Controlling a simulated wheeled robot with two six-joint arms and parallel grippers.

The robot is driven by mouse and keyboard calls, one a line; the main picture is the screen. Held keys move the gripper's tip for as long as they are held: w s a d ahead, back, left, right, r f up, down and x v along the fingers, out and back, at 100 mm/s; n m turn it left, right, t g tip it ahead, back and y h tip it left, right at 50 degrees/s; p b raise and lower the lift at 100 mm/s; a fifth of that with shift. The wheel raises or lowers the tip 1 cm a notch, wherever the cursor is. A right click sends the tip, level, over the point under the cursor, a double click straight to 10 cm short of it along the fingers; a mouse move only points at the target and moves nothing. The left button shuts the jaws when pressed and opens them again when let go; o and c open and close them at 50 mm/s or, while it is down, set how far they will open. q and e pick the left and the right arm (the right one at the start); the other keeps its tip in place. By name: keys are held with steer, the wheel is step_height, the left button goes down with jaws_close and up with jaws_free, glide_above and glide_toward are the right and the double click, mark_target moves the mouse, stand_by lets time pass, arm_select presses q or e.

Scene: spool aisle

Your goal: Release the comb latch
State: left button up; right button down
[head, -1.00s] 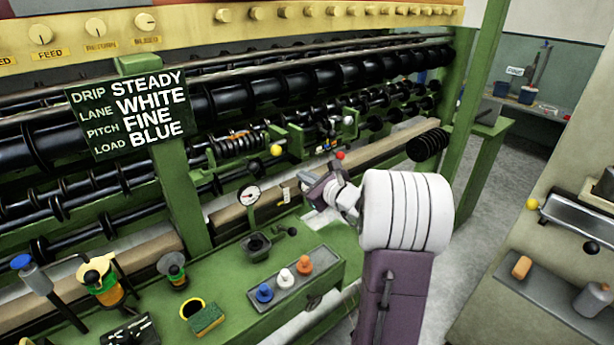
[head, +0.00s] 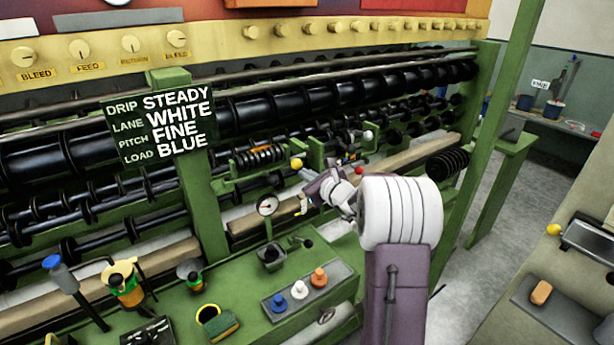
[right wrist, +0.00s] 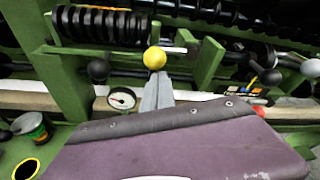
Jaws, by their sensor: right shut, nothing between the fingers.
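A yellow ball knob (head: 297,163) sits at the front of a green bracket below the black rollers, by a dark coil (head: 260,158). It also shows in the right wrist view (right wrist: 155,58). No label shows which part is the comb latch. My right gripper (head: 307,174) is shut and empty. Its grey fingertips (right wrist: 156,80) are just below the yellow knob in the right wrist view; I cannot tell whether they touch it. A red ball (head: 359,171) is right of the gripper, partly hidden by my wrist in the right wrist view. My left gripper is not in view.
A dial gauge (head: 267,205) stands below and left of the gripper. The green bench (head: 240,285) holds a tray of coloured knobs (head: 274,306), a sponge (head: 220,325) and cups. A sign (head: 160,127) hangs at left. Open floor (head: 470,240) lies to the right.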

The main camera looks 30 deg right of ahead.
steer(key=shift+r+m+p, duration=0.3)
steer(key=shift+m+p, duration=0.1)
steer(key=r+m+y+p, duration=0.1)
steer(key=m+p, duration=0.1)
steer(key=p, duration=0.1)
steer(key=r+m+y+p, duration=0.1)
steer(key=r+m+p, duration=0.1)
steer(key=m+p, duration=0.1)
steer(key=d+r+m+y+p, duration=0.1)
steer(key=r+m+p, duration=0.1)
steer(key=m+p, duration=0.1)
steer(key=shift+d+r+p, duration=0.1)
steer(key=shift+r+p, duration=0.15)
steer(key=shift+p, duration=0.2)
steer(key=shift+w+d+r, duration=0.1)
steer(key=shift+r, duration=0.05)
stand_by(0.6)
